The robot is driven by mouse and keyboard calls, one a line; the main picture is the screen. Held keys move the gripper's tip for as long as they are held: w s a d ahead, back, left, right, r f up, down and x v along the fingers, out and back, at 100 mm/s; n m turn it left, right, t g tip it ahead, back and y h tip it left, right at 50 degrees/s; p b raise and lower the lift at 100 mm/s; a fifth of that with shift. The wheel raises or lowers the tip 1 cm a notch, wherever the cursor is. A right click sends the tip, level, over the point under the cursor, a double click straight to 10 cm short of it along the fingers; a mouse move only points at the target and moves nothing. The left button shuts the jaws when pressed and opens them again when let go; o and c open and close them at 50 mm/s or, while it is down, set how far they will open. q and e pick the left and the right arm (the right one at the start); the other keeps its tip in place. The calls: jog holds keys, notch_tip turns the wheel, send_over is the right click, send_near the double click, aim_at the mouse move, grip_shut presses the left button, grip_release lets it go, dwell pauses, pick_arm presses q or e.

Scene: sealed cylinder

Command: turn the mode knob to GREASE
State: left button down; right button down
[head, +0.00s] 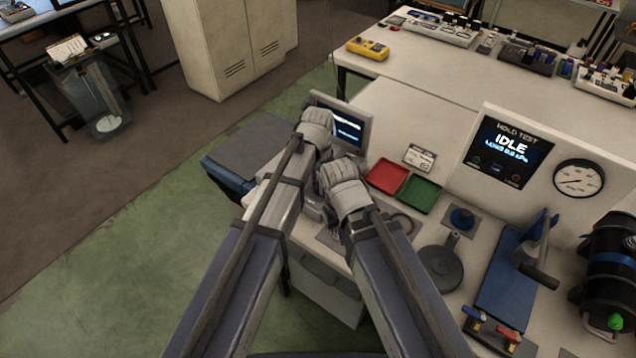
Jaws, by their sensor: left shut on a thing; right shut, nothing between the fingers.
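No mode knob and no GREASE marking can be made out in the head view. My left gripper (316,125) is the higher one, just in front of a small monitor (350,128) at the bench's left end. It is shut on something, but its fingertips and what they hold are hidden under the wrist. My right gripper (343,178) is lower and a little to the right, close beside the left one, left of the red tray. It is shut and empty, with its fingertips mostly hidden. A grey object (314,207) shows partly between the two arms.
A red tray (387,176) and a green tray (421,194) lie right of my grippers. Further right are a HOLD TEST screen (510,150) reading IDLE, a round gauge (579,179), a blue fixture (505,280) and a black cylinder (612,250).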

aim_at(318, 186)
dwell(0.5)
pick_arm(q)
jog(key=c, duration=0.5)
grip_release()
jog(key=shift+r, duration=0.1)
pick_arm(e)
jog(key=shift+r, duration=0.1)
pick_arm(q)
notch_tip(318, 186, up, 8)
jog(key=p, duration=0.8)
pick_arm(e)
notch_tip(318, 186, up, 8)
pick_arm(q)
jog(key=shift+f, duration=0.2)
pick_arm(e)
jog(key=shift+f, duration=0.2)
